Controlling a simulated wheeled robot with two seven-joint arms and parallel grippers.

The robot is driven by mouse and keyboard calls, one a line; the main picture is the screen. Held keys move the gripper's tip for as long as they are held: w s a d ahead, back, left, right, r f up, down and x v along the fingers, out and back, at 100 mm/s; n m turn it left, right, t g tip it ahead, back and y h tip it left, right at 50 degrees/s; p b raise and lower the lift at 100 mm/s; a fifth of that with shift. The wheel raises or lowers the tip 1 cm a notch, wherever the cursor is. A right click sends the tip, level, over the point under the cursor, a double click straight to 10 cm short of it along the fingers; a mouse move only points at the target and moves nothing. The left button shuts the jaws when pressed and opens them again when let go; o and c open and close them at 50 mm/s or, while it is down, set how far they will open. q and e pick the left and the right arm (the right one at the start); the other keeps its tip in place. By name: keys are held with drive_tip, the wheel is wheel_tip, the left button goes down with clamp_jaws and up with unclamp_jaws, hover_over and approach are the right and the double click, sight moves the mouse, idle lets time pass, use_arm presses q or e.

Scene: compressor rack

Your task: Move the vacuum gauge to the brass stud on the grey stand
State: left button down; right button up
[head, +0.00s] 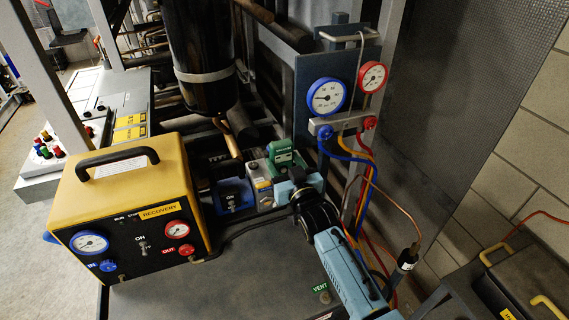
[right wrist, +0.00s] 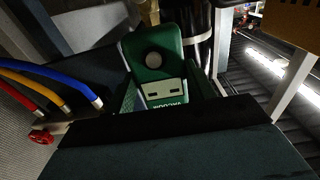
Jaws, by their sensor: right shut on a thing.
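The vacuum gauge (head: 282,154) is a green unit just beyond my right gripper (head: 291,174) in the head view. In the right wrist view the gauge (right wrist: 155,62) shows a round pale button, a light panel and a "VACUUM" label, and it sits between the fingers of the gripper (right wrist: 165,95). My right gripper is shut on it. I cannot make out the brass stud for certain. My left gripper is not in view.
A yellow recovery unit (head: 128,205) stands to the left, with a blue valve box (head: 232,196) beside it. A gauge manifold (head: 341,124) with blue, yellow and red hoses hangs close to the right. A black cylinder (head: 200,55) rises behind. The grey bench front (head: 220,275) is mostly clear.

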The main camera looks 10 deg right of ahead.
drive_tip(key=shift+s, duration=0.15)
drive_tip(key=shift+s+d+f+p, duration=0.1)
drive_tip(key=shift+s+d+p, duration=0.05)
drive_tip(key=shift+s+p, duration=0.45)
drive_tip(key=shift+s+d+f+p, duration=0.15)
drive_tip(key=shift+s+p, duration=0.2)
drive_tip(key=shift+s, duration=0.3)
drive_tip(key=shift+s+d+f+p, duration=0.1)
drive_tip(key=shift+s+p, duration=0.4)
drive_tip(key=shift+s, duration=0.15)
idle(0.9)
drive_tip(key=o, duration=1.3)
drive_tip(key=shift+r, duration=0.2)
drive_tip(key=s, duration=0.4)
drive_tip(key=s+d, duration=0.1)
drive_tip(key=s, duration=0.3)
drive_tip(key=s+d, duration=0.1)
drive_tip(key=s, duration=0.4)
drive_tip(key=shift+d+f+b, duration=0.2)
drive_tip(key=shift+d+b, duration=0.05)
drive_tip(key=shift+b, duration=0.05)
